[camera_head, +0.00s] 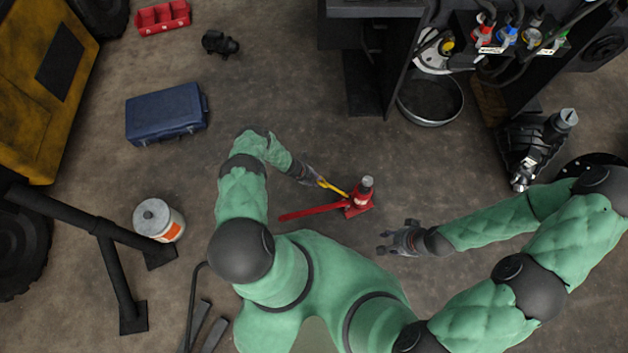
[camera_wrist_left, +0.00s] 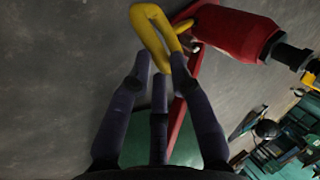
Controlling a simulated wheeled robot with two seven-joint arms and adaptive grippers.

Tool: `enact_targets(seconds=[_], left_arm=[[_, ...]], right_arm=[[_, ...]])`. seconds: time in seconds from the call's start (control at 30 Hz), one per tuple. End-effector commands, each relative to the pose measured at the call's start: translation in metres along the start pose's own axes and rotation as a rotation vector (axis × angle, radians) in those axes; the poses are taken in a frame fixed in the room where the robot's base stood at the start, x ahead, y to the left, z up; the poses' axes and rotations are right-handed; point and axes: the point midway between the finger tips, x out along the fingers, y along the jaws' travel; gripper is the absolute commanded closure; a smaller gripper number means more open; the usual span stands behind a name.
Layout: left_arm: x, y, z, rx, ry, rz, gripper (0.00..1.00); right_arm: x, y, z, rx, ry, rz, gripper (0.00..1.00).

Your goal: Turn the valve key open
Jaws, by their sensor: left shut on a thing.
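The yellow valve key (camera_head: 333,188) reaches from my left gripper to the red bottle jack (camera_head: 359,201) on the floor. In the left wrist view the key is a yellow loop (camera_wrist_left: 148,24) beside the red jack body (camera_wrist_left: 232,32). My left gripper (camera_head: 316,180) is shut on the loop, and its dark fingers (camera_wrist_left: 160,65) close around the loop's near end. The key's far end at the jack is partly hidden. My right gripper (camera_head: 384,242) is open and empty, below and right of the jack.
A red bar (camera_head: 308,212) runs left from the jack. A blue toolbox (camera_head: 166,114), a white can (camera_head: 159,221) and a black stand (camera_head: 112,238) are at the left. A round pan (camera_head: 430,101) and black machinery stand at the upper right. Floor above the jack is clear.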

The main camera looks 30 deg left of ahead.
Motion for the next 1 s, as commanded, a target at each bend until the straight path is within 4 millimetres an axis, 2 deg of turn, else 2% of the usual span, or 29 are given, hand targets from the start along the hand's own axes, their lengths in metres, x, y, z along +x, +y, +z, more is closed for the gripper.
enact_targets(seconds=[0.6,1.0], left_arm=[[0.0020,-0.0094,-0.0003,-0.261,0.070,0.109,1.00],[0.0025,-0.0116,0.0008,-0.372,0.096,0.153,1.00]], right_arm=[[0.0003,0.0001,0.0000,0.000,0.000,0.000,0.60],[0.0004,0.0001,0.0000,0.000,0.000,0.000,0.60]])
